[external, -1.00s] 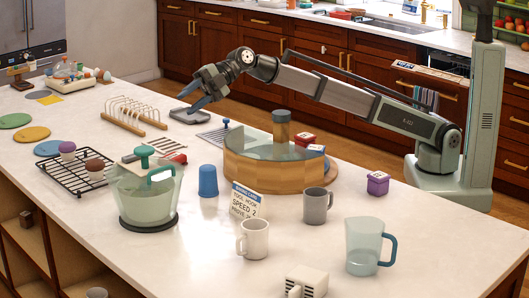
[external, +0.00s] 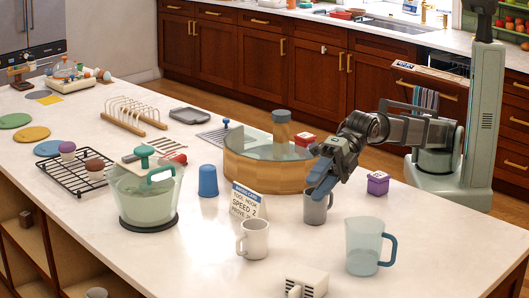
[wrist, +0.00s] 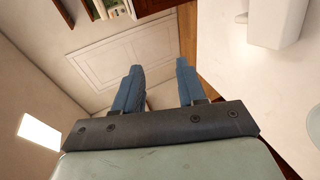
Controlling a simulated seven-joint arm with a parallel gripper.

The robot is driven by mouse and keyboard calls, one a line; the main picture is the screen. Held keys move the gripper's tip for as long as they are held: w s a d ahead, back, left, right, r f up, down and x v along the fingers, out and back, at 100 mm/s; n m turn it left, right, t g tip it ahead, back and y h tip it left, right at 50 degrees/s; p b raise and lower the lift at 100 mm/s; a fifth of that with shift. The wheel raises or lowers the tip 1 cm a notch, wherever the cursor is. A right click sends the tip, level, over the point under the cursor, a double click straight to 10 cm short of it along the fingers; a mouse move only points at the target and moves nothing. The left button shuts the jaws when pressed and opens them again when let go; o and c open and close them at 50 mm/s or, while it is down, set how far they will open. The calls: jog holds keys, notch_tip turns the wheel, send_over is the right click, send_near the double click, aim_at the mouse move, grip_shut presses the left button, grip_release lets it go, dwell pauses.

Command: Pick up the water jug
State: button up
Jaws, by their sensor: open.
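The water jug (external: 364,247) is a clear bluish pitcher with a dark blue handle on its right side. It stands upright at the front right of the white counter. My gripper (external: 322,182) is open and empty, above and to the left of the jug, apart from it. In the external view its blue fingers overlap the top of a grey mug (external: 317,210); I cannot tell whether they touch it. In the wrist view the two blue fingers of my gripper (wrist: 157,82) are spread with nothing between them; the jug cannot be made out there.
A white mug (external: 254,240), a sign card (external: 246,203) and a white box-shaped item (external: 305,281) stand left of the jug. A round wooden-sided container (external: 262,165) and a purple box (external: 378,183) are behind. The counter (external: 450,240) right of the jug is clear.

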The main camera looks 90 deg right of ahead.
jog(key=s+a+f+n+y, duration=0.15)
jog(key=s+a, duration=0.35)
jog(key=s, duration=0.7)
jog(key=n+t, duration=0.5)
jog(key=n, duration=1)
send_near(396, 247)
jog(key=v, duration=0.4)
jog(key=shift+w+d+f, duration=0.25)
jog(key=shift+w, duration=0.05)
jog(key=shift+w+a, duration=0.2)
jog(key=shift+a, duration=0.05)
jog(key=x, duration=1.3)
jog(key=shift+a+f, duration=0.1)
jog(key=shift+c, duration=0.3)
grip_shut()
